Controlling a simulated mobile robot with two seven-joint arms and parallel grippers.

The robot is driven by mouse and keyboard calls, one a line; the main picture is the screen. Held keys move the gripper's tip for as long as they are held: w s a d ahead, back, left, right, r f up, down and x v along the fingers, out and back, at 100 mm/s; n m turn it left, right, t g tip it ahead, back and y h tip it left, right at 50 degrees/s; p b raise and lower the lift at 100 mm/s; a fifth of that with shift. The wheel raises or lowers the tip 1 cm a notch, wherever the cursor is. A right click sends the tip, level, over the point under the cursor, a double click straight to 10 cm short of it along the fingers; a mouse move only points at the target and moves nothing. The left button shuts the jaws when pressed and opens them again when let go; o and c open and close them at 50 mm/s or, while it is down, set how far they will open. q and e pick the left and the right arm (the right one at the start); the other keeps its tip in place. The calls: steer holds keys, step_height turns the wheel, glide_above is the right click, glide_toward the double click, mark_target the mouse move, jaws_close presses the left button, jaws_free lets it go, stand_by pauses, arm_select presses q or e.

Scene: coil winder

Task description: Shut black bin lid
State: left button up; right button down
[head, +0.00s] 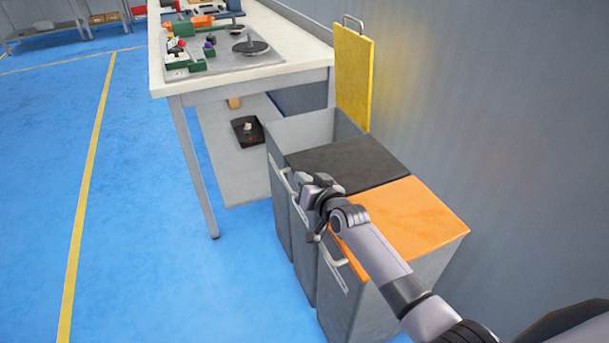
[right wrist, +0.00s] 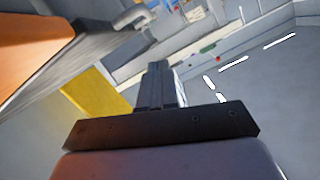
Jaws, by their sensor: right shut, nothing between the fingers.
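The black lid (head: 350,163) lies flat over the middle of three grey bins, level with the orange lid beside it. My right gripper (head: 306,190) is at the front edge of the black lid, near the bin handles, and hides its front corner. Its fingers (right wrist: 156,85) are together with nothing between them in the right wrist view. I cannot tell whether they touch the lid or handle. My left gripper is not in view.
The orange lid (head: 405,222) lies shut on the nearest bin. The yellow lid (head: 353,75) stands upright behind the open far bin (head: 300,132). A workbench (head: 270,77) stands beyond, and a grey wall runs along the right. The blue floor at left is clear.

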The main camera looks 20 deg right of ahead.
steer(key=shift+a+f+b, duration=0.15)
steer(key=shift+f+b, duration=0.15)
steer(key=shift+f, duration=0.45)
steer(key=shift+s, duration=0.1)
steer(key=p+v, duration=0.2)
steer(key=v, duration=0.5)
steer(key=shift+p, duration=0.3)
